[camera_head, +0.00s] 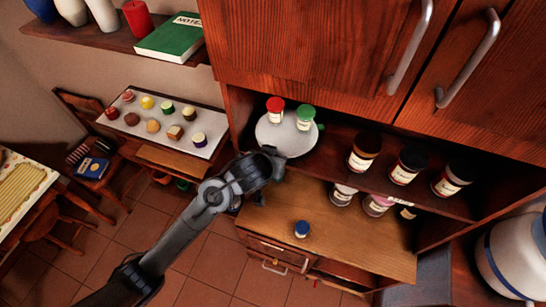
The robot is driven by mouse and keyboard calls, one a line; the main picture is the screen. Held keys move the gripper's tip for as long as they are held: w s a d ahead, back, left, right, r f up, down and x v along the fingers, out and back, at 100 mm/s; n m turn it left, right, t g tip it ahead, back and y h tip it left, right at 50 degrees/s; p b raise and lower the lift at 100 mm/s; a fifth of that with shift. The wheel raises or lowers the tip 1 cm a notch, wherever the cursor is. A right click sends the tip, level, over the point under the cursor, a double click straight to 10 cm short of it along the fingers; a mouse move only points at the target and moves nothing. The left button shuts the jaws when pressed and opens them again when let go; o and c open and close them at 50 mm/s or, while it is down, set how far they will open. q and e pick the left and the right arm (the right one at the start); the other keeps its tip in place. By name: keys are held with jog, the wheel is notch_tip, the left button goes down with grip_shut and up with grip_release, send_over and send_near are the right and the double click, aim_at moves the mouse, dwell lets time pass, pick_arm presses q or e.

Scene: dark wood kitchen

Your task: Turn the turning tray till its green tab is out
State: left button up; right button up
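The turning tray (272,141) is a white round disc in the open cupboard, on the shelf left of centre. A red-lidded jar (275,109) and a green-lidded jar (305,117) stand upright at its back. A small green bit, apparently the tab (320,127), shows at the tray's right edge beside the green-lidded jar. My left gripper (268,163) is in front of the tray, overlapping its lower front edge in the view. I cannot tell whether it touches the tray. Its fingers are dark and bunched, so their opening is unclear. My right gripper is not in view.
Several dark-lidded jars (364,152) stand right of the tray. Closed cupboard doors (310,45) are above. A side table with a cake tray (165,125) is left.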

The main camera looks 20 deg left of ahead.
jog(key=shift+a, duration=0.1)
pick_arm(q)
grip_shut()
dwell(0.4)
